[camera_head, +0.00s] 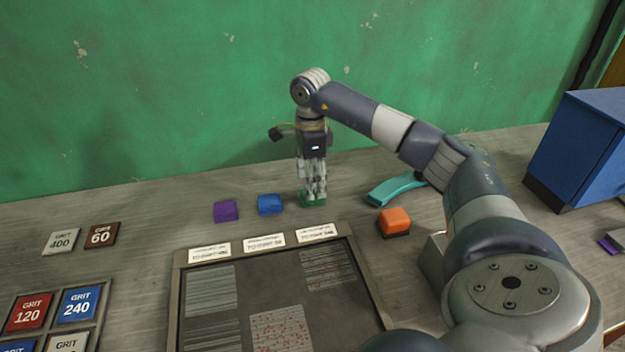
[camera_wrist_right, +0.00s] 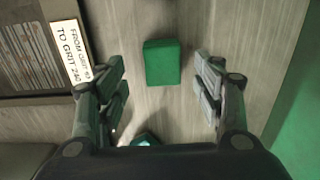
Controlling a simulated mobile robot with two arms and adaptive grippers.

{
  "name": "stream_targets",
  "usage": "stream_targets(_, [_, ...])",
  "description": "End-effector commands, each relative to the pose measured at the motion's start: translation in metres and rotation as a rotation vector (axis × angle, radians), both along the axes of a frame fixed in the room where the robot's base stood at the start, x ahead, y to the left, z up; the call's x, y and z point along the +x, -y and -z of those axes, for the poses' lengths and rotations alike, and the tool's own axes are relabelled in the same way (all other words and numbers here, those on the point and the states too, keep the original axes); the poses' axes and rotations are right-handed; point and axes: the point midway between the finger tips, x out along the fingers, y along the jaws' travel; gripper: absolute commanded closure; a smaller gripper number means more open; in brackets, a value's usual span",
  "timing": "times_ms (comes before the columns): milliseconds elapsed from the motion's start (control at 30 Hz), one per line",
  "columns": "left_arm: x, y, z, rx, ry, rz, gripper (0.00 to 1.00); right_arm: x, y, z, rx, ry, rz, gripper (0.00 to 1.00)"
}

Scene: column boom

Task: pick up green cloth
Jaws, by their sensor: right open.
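The green cloth (camera_head: 305,203) is a small folded block on the bench, partly hidden behind my right gripper's fingers in the head view. It shows whole in the right wrist view (camera_wrist_right: 162,62), lying flat. My right gripper (camera_head: 313,188) points straight down over the cloth. In the wrist view its two fingers (camera_wrist_right: 163,88) are spread wide, with clear room on both sides of the cloth, and nothing is between them in grip. I cannot tell the exact height of the fingertips above the bench. My left gripper is not in view.
A blue cloth (camera_head: 269,204) and a purple one (camera_head: 226,211) lie left of the green one. A teal tool (camera_head: 394,188) and an orange block (camera_head: 395,221) lie to the right. A framed panel (camera_head: 179,300) is in front, a green wall (camera_head: 180,90) behind, a blue cabinet (camera_head: 582,140) far right.

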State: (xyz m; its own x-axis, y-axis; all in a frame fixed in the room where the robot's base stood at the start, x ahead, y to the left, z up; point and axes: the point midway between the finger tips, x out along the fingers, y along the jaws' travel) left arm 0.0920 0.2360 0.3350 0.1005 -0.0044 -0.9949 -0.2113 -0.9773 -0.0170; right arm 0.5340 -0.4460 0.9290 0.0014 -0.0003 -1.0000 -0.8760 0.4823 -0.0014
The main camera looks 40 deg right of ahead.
Motion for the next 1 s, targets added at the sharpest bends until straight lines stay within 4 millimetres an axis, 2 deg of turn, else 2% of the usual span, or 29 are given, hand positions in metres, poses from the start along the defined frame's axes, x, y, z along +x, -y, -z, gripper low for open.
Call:
stream_targets(33, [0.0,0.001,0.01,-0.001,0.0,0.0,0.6,0.0,0.001,0.01,0.0,-0.001,0.001,0.38])
stream_targets(300, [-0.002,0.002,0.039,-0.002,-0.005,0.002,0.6,0.0,0.005,0.04,0.0,-0.001,0.001,0.38])
stream_targets(633, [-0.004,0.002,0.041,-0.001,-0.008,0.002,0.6,0.0,0.005,0.043,-0.001,0.0,0.0,0.38])
stream_targets(667, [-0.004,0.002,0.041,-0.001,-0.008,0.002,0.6,0.0,0.005,0.043,-0.001,0.0,0.0,0.41])
stream_targets(867, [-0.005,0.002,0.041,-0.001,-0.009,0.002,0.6,0.0,0.005,0.043,-0.001,0.0,0.0,0.86])
stream_targets(1000, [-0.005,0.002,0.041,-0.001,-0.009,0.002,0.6,0.0,0.005,0.043,0.0,-0.001,0.0,0.86])
